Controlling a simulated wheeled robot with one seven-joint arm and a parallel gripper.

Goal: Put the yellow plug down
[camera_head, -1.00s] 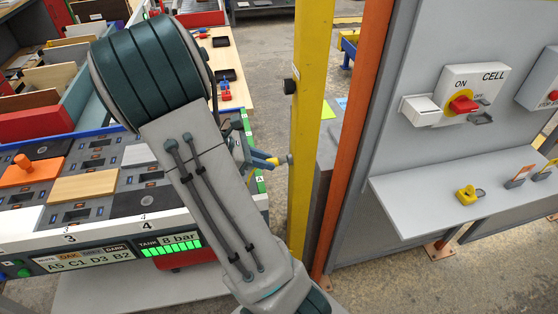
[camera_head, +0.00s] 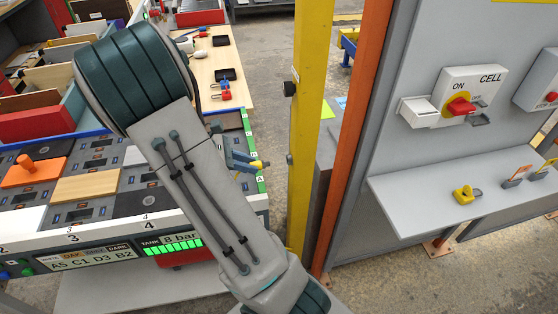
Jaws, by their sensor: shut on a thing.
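My gripper (camera_head: 246,161) is left of the yellow post, over the right edge of the board bench. Its blue-grey fingers are shut on a small yellow thing (camera_head: 258,164), which appears to be the yellow plug. The plug is small here and mostly hidden by the fingers, so its full shape does not show. It is held near the green edge strip of the bench; I cannot tell how high above it. My arm hides part of the bench behind the gripper.
A yellow post (camera_head: 309,120) and an orange post (camera_head: 357,130) stand right of my gripper. A grey shelf (camera_head: 420,190) holds a yellow padlock-like piece (camera_head: 466,194). The board bench holds an orange-handled board (camera_head: 31,171). A wooden table (camera_head: 235,92) with small items lies behind.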

